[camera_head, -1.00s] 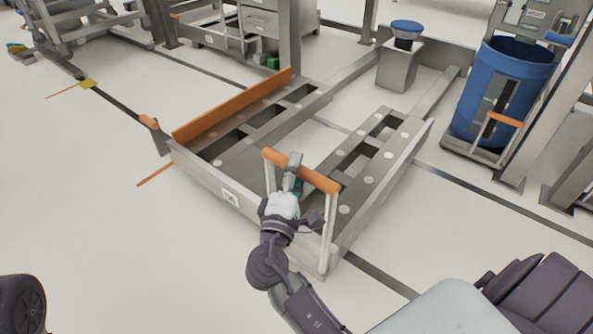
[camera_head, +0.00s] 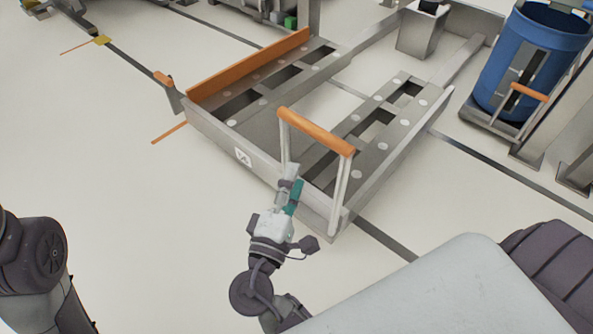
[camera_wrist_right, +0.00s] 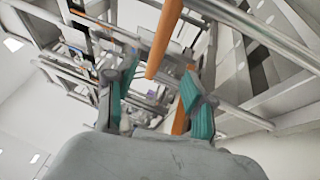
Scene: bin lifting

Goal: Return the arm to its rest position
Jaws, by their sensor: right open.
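My right gripper (camera_head: 292,186) is in front of the metal frame's near side, just below the orange-topped handle (camera_head: 316,132). In the right wrist view its two teal-padded fingers (camera_wrist_right: 158,95) stand apart with nothing held between them. The handle's orange bar (camera_wrist_right: 165,38) shows beyond and above the fingertips there. My right forearm runs down to the bottom edge of the head view. My left arm shows only as a dark link at the lower left; its gripper is out of view.
The low metal frame (camera_head: 215,135) with an orange side rail (camera_head: 250,66) fills the middle. A blue bin (camera_head: 530,60) stands at the upper right. A grey box-shaped post (camera_head: 421,30) stands at the back. The pale floor (camera_head: 150,220) to the left is clear.

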